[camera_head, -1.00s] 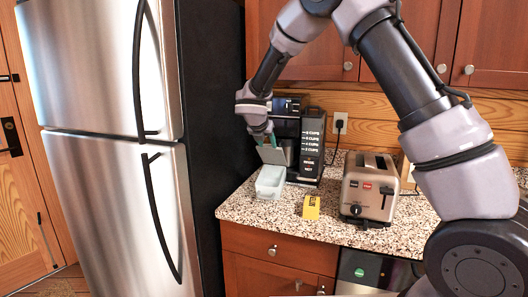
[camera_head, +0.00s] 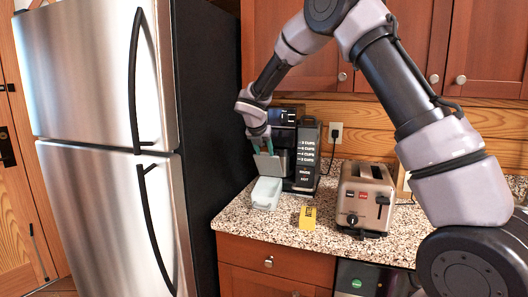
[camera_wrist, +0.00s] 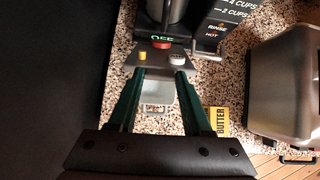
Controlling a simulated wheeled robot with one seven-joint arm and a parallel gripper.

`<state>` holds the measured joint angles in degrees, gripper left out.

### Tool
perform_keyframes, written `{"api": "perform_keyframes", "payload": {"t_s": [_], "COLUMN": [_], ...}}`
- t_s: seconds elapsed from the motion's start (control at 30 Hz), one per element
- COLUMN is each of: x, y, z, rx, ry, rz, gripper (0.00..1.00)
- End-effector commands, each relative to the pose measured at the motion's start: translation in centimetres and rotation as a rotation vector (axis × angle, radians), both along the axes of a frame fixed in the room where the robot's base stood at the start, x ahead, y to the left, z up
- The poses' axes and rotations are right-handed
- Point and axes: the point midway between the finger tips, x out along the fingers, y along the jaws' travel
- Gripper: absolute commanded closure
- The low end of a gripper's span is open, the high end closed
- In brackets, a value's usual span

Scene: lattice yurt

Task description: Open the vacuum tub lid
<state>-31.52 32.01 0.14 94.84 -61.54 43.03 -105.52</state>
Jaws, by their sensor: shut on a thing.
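The vacuum tub (camera_head: 265,194) is a pale, translucent box on the speckled counter, in front of the coffee maker. Its grey lid (camera_head: 270,165) stands steeply raised at the tub's back edge, so the tub's top is uncovered. In the wrist view the lid (camera_wrist: 160,64) shows a yellow knob and a white knob, and the tub (camera_wrist: 158,90) lies between my fingers. My gripper (camera_head: 262,149) has green fingers and is at the lid's upper part, shut on it. The exact contact at the fingertips is hard to make out.
A dark coffee maker (camera_head: 307,155) stands close behind and right of the lid. A yellow butter box (camera_head: 308,217) lies right of the tub, then a toaster (camera_head: 365,197). The refrigerator (camera_head: 105,150) rises at the left. The counter's front strip is free.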

Motion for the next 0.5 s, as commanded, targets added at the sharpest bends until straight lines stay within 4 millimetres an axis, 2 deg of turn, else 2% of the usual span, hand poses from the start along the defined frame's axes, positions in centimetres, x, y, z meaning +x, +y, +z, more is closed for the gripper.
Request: {"api": "perform_keyframes", "payload": {"t_s": [0.43,0.47,0.5], "x": [0.03,0.04,0.03], "y": [-0.01,-0.01,-0.01], "z": [0.07,0.08,0.07], "rx": [0.000,0.000,0.000], "ry": [-0.001,-0.001,-0.001], "rz": [0.001,0.001,0.001], "gripper": [1.00,0.43,0.28]}}
